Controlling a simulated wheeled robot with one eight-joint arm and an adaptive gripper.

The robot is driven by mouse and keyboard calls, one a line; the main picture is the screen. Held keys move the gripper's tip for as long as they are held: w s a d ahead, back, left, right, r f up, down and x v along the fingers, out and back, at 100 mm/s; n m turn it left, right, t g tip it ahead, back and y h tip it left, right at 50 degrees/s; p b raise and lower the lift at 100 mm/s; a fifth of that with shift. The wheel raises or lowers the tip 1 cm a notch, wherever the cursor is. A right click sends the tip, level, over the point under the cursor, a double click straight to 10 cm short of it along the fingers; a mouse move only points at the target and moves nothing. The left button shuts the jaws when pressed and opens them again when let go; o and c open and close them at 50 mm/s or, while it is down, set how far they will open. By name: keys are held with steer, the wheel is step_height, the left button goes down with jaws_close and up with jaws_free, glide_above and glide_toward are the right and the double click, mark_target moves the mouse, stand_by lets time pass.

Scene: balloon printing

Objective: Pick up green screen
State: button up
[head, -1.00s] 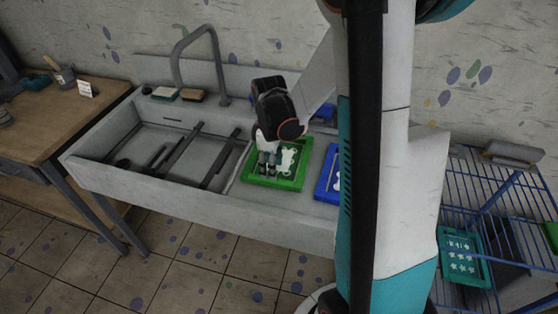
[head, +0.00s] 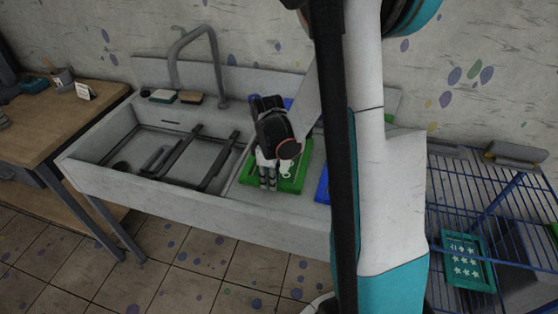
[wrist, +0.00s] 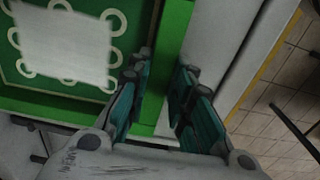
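The green screen (head: 298,184) lies flat on the sink's right-hand ledge, with a pale print on its face. In the wrist view its green rim (wrist: 176,28) runs past the fingertips, and a white panel with ring shapes shows at upper left. My gripper (head: 268,187) points down at the screen's front edge. In the wrist view my gripper (wrist: 164,70) has its two teal-padded fingers apart, with part of the green rim showing in the gap. I cannot tell whether the fingers touch the rim.
A blue screen (head: 322,188) lies just right, mostly hidden by my arm. The sink basin (head: 150,150) with dark bars is left. A wooden table (head: 50,125) stands far left. A blue wire rack (head: 475,180) holding a teal screen (head: 484,276) stands right.

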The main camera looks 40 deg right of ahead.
jaws_close()
steer(key=shift+r, duration=0.1)
